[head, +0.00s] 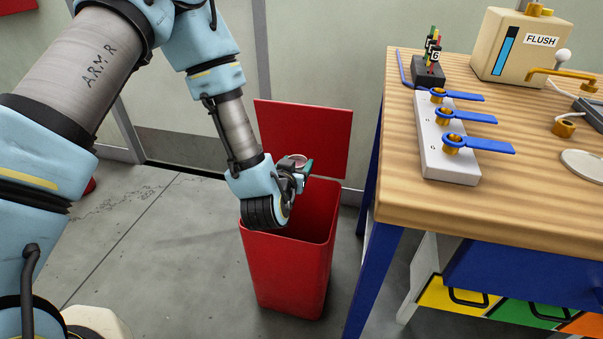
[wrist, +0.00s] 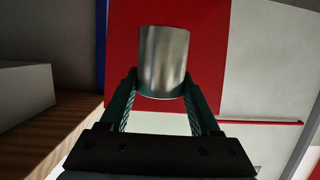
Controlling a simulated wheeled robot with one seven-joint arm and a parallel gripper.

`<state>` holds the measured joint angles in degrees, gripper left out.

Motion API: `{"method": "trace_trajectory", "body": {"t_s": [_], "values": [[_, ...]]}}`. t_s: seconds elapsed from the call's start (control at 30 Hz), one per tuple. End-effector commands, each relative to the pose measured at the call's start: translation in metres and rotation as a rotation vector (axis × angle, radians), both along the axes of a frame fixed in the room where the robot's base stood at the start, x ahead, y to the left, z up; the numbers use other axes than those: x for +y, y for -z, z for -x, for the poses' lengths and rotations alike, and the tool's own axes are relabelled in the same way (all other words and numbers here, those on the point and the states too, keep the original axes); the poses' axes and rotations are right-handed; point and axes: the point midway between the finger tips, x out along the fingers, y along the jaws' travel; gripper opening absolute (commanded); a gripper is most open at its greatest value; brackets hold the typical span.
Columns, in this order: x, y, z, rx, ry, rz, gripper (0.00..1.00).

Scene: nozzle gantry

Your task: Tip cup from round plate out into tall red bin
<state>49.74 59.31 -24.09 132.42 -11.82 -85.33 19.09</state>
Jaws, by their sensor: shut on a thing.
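A small silvery metal cup (wrist: 163,62) is between the green-lined fingers of my gripper (wrist: 164,92) in the wrist view. My gripper (head: 300,172) is shut on it. In the head view only a little of the cup (head: 291,161) shows behind my wrist; its exact tilt and contents I cannot tell. My gripper is above the open mouth of the tall red bin (head: 290,275), near its back side. My wrist hides part of the bin's opening. The round plate (head: 583,166) lies on the wooden table at the right edge and its visible part is bare.
A red panel (head: 300,135) stands upright behind the bin. The wooden table (head: 480,215) is right of the bin, with a blue leg close by. On it are a white block with blue levers (head: 445,135) and a beige FLUSH box (head: 520,50). Floor left of the bin is clear.

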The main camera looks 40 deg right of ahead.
Motion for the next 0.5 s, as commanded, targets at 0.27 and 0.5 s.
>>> {"method": "trace_trajectory", "body": {"t_s": [0.27, 0.5], "values": [[-0.007, -0.003, 0.007, 0.047, 0.019, -0.009, 0.03], [-0.008, -0.003, -0.001, 0.2, 0.016, -0.041, 0.03]]}}
